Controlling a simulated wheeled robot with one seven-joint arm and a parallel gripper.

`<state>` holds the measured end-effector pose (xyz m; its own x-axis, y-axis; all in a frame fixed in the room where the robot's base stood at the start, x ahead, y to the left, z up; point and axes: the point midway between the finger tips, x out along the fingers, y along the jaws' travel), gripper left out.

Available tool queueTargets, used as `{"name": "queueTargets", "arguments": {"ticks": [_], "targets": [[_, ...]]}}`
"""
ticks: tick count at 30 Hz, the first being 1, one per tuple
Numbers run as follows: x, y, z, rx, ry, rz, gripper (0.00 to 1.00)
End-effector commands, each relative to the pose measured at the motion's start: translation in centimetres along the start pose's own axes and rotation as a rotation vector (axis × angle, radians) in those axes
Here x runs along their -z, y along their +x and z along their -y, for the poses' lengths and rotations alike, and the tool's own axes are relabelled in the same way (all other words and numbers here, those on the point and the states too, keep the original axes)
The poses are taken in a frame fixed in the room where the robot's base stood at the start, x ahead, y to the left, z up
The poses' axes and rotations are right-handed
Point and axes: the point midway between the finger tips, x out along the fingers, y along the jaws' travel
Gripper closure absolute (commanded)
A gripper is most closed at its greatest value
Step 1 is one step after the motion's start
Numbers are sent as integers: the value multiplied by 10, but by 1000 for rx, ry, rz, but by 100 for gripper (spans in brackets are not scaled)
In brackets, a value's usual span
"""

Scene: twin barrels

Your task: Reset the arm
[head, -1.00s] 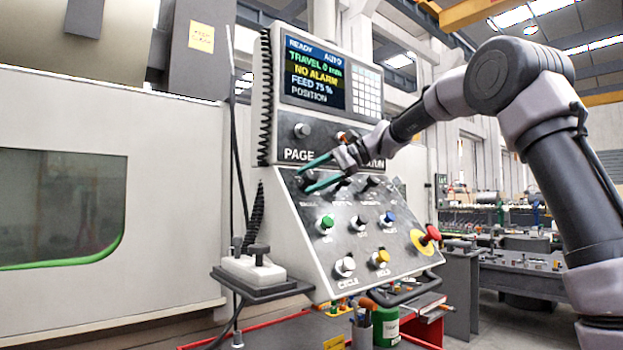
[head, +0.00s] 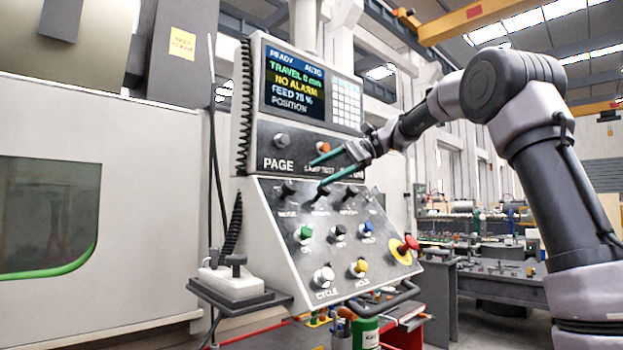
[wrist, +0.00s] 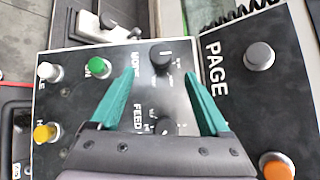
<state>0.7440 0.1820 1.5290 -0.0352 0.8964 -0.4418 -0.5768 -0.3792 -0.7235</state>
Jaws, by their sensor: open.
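My gripper (head: 315,174) is open and empty, with two teal fingers apart in front of the machine's control panel (head: 275,250). In the wrist view the open fingers (wrist: 158,85) point at the panel, with a black rotary knob (wrist: 161,57) seen between and beyond their tips. A second black knob (wrist: 165,126) shows between the fingers, nearer the palm. I cannot tell the exact gap to the panel, but nothing is held.
The panel carries a screen (head: 295,80), a green button (head: 304,232), a yellow button (head: 359,266) and a red emergency stop (head: 409,243). A grey PAGE knob (wrist: 259,56) is close by. A small shelf (head: 240,293) juts out at lower left.

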Motion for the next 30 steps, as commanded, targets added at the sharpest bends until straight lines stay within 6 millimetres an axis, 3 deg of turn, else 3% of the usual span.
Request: {"name": "queueTargets", "arguments": {"ticks": [20,25,30], "targets": [[-3,-7,-6,-8,-9,-23,20],[-16,-22,-43,-56,-60,-157,20],[-31,-45,-108,-143,-145,-350,20]]}}
